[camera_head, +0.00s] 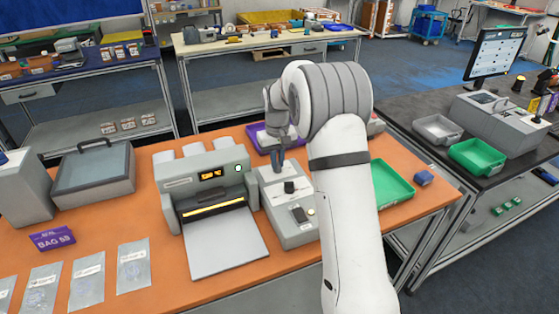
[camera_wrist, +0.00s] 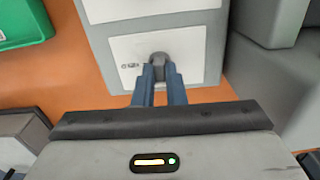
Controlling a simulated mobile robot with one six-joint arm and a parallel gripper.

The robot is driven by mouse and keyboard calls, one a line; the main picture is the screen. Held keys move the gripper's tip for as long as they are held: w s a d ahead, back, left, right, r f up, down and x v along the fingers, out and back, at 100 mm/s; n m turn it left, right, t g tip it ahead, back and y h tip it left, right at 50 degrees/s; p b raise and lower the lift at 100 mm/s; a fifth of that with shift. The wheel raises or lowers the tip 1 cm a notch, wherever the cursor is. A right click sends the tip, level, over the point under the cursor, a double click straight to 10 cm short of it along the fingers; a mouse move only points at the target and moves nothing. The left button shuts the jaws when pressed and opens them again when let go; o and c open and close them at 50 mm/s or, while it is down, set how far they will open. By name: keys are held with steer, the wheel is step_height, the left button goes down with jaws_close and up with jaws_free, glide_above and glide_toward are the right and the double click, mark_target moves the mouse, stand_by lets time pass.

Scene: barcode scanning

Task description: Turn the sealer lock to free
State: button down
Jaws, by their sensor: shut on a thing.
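My gripper (camera_wrist: 159,76) has blue fingers shut on a small dark grey lock knob (camera_wrist: 158,58), which sits on a white label plate (camera_wrist: 205,50) with small marks on its left. The marks are too small to read, so the lock's setting cannot be told. In the head view, my gripper (camera_head: 279,163) reaches down to the rear of a grey control box (camera_head: 290,232); the knob is hidden there. The box stands right of the grey sealer (camera_head: 205,170), which has a lit orange display and a glowing yellow slot.
On the orange table (camera_head: 150,215), a purple bin (camera_head: 257,138) lies behind and a green tray (camera_head: 390,183) lies right of my arm.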

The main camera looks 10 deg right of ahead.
mark_target(278, 163)
steer(key=shift+w+r+n, duration=0.15)
steer(key=shift+n, duration=0.15)
steer(key=c, duration=1.5)
jaws_free()
step_height(278, 163, up, 7)
steer(key=shift+r+b, duration=0.15)
steer(key=shift+b, duration=0.35)
steer(key=shift+r, duration=0.15)
